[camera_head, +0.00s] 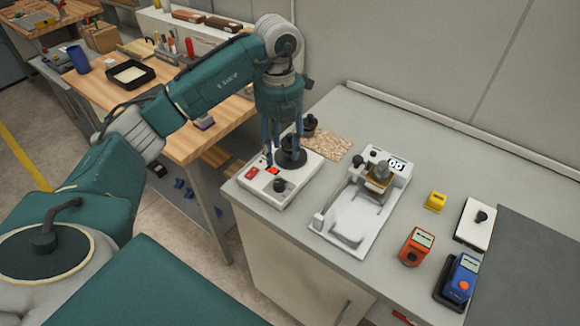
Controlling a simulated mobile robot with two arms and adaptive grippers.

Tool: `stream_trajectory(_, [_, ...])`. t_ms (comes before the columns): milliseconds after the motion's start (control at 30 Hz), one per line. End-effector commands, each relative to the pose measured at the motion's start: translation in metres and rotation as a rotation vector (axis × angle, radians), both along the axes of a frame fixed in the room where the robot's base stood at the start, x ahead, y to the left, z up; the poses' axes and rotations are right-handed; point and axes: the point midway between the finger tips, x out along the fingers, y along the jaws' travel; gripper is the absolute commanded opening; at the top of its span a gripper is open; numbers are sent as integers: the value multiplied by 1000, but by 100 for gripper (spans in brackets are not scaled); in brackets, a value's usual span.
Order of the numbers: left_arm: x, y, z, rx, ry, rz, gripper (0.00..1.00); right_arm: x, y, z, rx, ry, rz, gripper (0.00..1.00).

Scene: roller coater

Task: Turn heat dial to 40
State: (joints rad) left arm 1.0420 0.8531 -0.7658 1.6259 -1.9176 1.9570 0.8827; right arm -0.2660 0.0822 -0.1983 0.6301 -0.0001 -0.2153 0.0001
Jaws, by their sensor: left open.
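My left gripper (283,146) points down over a white box-shaped device (287,200) at the left end of the grey bench. Its blue fingers are open and stand around or just in front of a black round part on top of that device; I cannot tell if they touch it. A black knob (279,186) and red switches (270,169) sit on the device's front part. No dial marks are readable. Beside it stands a white roller machine (345,222) with a small display (397,163) and a black knob (373,152). My right gripper is not in view.
On the bench to the right are a yellow block (435,201), an orange meter (416,246), a blue device (461,278) and a white box with a black knob (474,223). A speckled mat (330,143) lies behind. A wooden table (190,137) stands at the left.

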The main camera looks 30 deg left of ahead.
Motion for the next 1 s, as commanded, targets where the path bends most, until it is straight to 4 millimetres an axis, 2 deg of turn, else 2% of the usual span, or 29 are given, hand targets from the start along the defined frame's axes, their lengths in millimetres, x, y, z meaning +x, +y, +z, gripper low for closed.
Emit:
stream_trajectory(100, [-2, 1, -12, 2, 8, 0, 44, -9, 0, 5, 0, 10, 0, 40])
stream_trajectory(300, [-3, 0, -48, -1, 9, -1, 44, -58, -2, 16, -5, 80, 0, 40])
stream_trajectory(400, [-3, -1, -67, -3, 8, -3, 44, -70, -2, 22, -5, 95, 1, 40])
stream_trajectory(533, [-3, -1, -87, -3, 6, -2, 44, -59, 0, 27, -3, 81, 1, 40])
stream_trajectory(700, [-2, -1, -103, -2, 3, -3, 44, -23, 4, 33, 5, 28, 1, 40])
stream_trajectory(767, [-2, -1, -105, -2, 3, -4, 44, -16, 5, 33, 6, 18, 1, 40])
stream_trajectory(867, [-2, -1, -106, -2, 3, -4, 44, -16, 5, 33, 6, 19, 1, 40])
stream_trajectory(1000, [-2, -1, -106, -3, 2, -4, 44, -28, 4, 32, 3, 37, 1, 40])
